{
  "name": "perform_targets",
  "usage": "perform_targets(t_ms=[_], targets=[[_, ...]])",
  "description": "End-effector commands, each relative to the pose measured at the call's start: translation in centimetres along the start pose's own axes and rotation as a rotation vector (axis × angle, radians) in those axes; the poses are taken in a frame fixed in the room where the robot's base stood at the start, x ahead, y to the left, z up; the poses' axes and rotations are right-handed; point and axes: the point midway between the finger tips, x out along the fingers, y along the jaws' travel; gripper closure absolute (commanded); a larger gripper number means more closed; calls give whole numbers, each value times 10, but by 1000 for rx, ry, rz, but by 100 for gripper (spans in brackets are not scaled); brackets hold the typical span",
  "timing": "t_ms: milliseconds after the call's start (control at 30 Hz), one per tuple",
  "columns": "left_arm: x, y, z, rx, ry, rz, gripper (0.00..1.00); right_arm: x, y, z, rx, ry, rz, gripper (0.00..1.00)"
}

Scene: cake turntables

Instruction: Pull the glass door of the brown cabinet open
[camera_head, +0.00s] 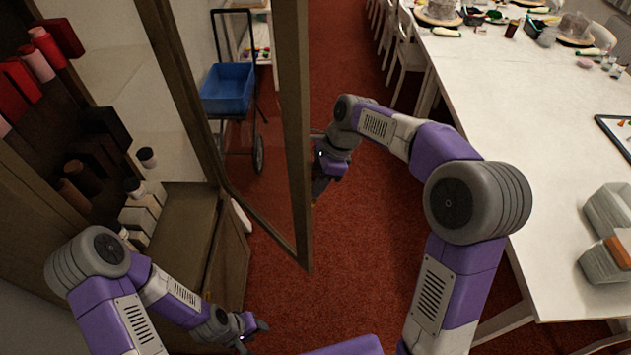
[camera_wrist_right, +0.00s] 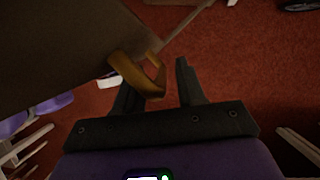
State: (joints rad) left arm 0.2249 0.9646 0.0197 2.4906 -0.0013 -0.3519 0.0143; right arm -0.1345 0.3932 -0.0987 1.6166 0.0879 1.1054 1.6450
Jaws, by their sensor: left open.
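The brown cabinet (camera_head: 178,225) stands at the left. Its glass door (camera_head: 292,130) stands swung out from the cabinet, with the shelves inside exposed. My right gripper (camera_head: 322,178) is at the outer side of the door's free edge, partly hidden by the frame. In the right wrist view its fingers (camera_wrist_right: 160,88) are apart. The curved golden door handle (camera_wrist_right: 140,78) lies at the left finger and reaches into the gap; I cannot tell whether they touch. My left gripper (camera_head: 252,330) is open and empty, low in front of the cabinet.
A blue cart (camera_head: 228,90) shows through the glass. A long white table (camera_head: 520,130) with cake things runs along the right, with white chairs (camera_head: 405,55) beside it. Red carpet (camera_head: 345,260) is clear between door and table.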

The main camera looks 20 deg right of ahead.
Motion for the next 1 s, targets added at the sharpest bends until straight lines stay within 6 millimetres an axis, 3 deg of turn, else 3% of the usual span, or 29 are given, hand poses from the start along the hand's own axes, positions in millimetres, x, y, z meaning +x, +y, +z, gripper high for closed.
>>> perform_targets(t_ms=[267,533,867,1000], targets=[[0,0,0,0,0,0,57,2,0,0,0,0,0,61],[0,0,0,0,0,0,57,2,0,0,0,0,0,100],[-1,0,0,0,0,0,57,1,-1,-2,0,1,0,100],[-13,5,1,0,0,0,57,-10,-12,-22,-6,3,5,100]])
